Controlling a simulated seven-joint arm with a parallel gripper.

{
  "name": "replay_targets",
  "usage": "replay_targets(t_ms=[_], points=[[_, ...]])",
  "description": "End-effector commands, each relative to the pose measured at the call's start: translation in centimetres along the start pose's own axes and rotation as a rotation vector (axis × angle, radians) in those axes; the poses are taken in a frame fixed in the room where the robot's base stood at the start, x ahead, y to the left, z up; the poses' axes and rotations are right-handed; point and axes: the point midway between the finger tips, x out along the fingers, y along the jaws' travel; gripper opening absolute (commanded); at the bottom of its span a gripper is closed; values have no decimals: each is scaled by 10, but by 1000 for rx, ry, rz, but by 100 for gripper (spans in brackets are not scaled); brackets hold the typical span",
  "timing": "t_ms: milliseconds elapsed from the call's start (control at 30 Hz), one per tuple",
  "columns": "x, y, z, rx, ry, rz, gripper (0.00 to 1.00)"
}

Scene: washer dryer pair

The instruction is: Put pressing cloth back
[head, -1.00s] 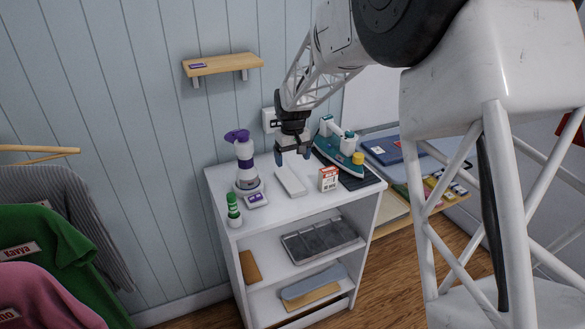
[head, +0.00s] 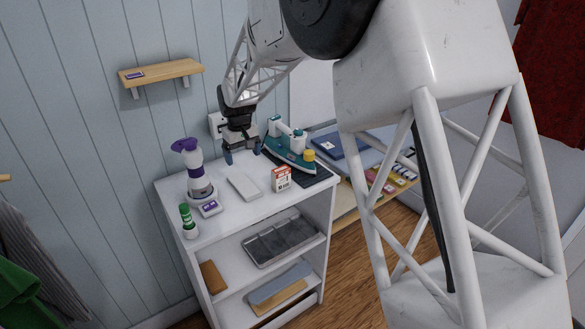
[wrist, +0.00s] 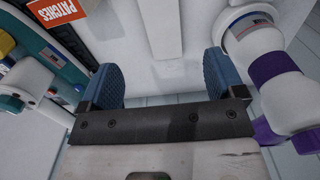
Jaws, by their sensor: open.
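A plain white flat oblong piece (head: 244,187) lies on the top of the white shelf unit; it may be the folded pressing cloth, but I cannot tell for sure. My gripper (head: 243,155) is open and empty, above the back of the unit top, just behind this piece. In the wrist view, my gripper (wrist: 162,80) has its two blue fingers wide apart with nothing between them. The white piece (wrist: 165,25) shows beyond the fingertips at the top of that view, apart from them.
A purple-and-white bottle (head: 194,172) stands left of the white piece. A teal iron (head: 290,150) and a patches box (head: 281,179) stand right of it. A green-capped tube (head: 187,221) is near the front left. A small wooden wall shelf (head: 162,71) is above.

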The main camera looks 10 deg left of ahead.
Motion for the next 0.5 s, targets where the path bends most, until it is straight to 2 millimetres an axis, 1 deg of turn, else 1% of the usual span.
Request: replay_targets(t_ms=[300, 367, 500], points=[[-3, 2, 3, 5, 2, 0, 88], [-6, 5, 8, 10, 3, 1, 88], [-19, 17, 26, 35, 11, 3, 88]])
